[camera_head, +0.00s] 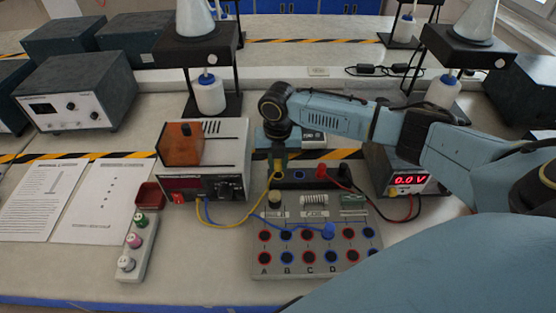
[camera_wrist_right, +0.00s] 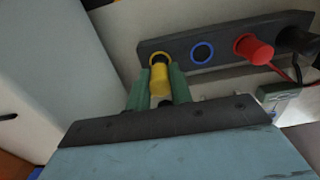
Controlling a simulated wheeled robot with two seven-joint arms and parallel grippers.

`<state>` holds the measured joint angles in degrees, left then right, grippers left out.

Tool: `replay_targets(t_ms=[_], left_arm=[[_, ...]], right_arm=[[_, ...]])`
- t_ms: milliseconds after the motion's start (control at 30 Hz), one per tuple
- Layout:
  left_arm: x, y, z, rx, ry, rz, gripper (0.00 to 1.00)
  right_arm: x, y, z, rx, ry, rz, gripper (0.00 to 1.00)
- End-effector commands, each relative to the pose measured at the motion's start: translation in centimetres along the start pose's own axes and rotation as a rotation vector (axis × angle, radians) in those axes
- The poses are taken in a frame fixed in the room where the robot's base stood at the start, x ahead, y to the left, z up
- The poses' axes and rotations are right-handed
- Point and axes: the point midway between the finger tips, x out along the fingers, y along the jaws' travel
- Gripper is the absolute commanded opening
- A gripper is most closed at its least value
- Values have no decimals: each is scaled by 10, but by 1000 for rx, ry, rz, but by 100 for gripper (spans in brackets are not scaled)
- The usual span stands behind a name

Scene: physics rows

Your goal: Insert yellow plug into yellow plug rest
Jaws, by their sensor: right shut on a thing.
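My right gripper (camera_head: 278,160) reaches over the back left of the grey socket board. Its green fingers (camera_wrist_right: 160,88) are shut on the yellow plug (camera_wrist_right: 159,79). The yellow plug rest (camera_wrist_right: 160,59) is a yellow-ringed hole at the left end of a dark strip (camera_wrist_right: 225,47). The plug's far end overlaps that ring in the right wrist view; I cannot tell whether it is in the hole or just above it. In the head view the fingers hide most of the plug, and a yellow cable (camera_head: 232,225) curves up to it. My left gripper is not in view.
The strip also has an empty blue-ringed hole (camera_wrist_right: 202,52), a red plug (camera_wrist_right: 254,48) and a black plug (camera_wrist_right: 296,40). A blue plug (camera_head: 328,230) stands on the socket board (camera_head: 300,268). A power supply (camera_head: 205,187) stands left, a red-digit meter (camera_head: 405,181) right.

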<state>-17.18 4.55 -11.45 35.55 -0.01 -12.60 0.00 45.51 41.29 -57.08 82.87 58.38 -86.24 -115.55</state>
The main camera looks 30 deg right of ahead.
Motion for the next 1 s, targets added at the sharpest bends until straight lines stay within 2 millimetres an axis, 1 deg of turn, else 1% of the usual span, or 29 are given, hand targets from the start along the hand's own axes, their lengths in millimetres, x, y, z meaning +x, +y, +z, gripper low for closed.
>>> replay_targets(t_ms=[533, 1000], left_arm=[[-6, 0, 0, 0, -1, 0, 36], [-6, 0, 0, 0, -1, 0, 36]], right_arm=[[2, 0, 0, 0, 0, 0, 0], [3, 0, 0, 0, 0, 0, 0]])
